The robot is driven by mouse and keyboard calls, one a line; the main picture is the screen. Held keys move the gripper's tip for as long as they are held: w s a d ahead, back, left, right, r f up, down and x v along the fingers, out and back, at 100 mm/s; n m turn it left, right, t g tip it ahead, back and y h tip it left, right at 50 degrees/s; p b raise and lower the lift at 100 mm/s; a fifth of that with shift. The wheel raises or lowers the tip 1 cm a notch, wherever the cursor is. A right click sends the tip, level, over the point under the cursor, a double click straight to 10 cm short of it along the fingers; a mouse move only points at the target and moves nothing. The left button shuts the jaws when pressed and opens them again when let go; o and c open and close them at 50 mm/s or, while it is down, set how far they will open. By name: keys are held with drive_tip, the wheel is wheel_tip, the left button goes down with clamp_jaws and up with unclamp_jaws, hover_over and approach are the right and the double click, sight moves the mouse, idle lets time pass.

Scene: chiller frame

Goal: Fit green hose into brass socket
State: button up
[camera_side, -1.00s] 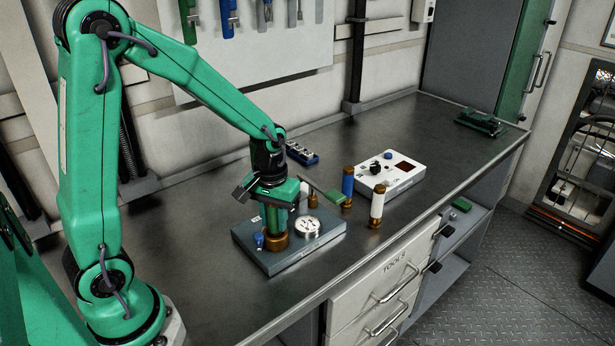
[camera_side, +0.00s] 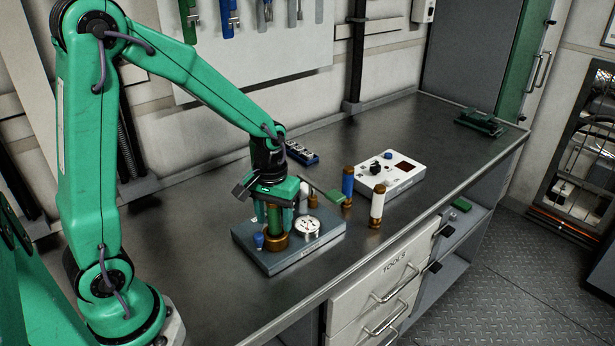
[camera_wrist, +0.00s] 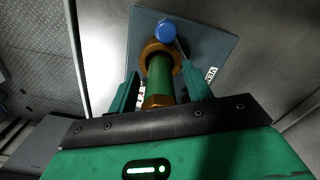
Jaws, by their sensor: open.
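The green hose (camera_side: 274,216) stands upright with its lower end in the brass socket (camera_side: 276,242) on the grey base block (camera_side: 322,242). In the wrist view the hose (camera_wrist: 160,75) runs from its near brass end down to the brass socket (camera_wrist: 150,50). How deep it sits inside the socket is hidden. My gripper (camera_side: 273,222) is open, pointing down, with a finger on each side of the hose. In the wrist view my gripper (camera_wrist: 159,72) shows gaps between both fingers and the hose.
A blue knob (camera_side: 258,240) and a round gauge (camera_side: 307,227) sit on the block near the socket. A blue hose (camera_side: 348,184) and a white hose (camera_side: 377,207) stand to the right. Behind them is a white control box (camera_side: 392,174). The right bench top is mostly clear.

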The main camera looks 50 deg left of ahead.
wheel_tip(320, 180, up, 12)
drive_tip(key=shift+f, duration=0.2)
idle(0.4)
idle(0.5)
drive_tip(key=shift+s+d+r, duration=0.15)
drive_tip(key=shift+s+r, duration=0.2)
drive_tip(key=s+d+r+m+t, duration=0.1)
drive_tip(key=s+r+m+t, duration=0.1)
drive_tip(key=s, duration=0.3)
drive_tip(key=s+d+r+m+t, duration=0.1)
drive_tip(key=s+r+m+t, duration=0.1)
drive_tip(key=s, duration=0.4)
drive_tip(key=shift+s+d+m+t, duration=0.15)
drive_tip(key=shift+d+m+t, duration=0.2)
drive_tip(key=shift+m+t, duration=0.4)
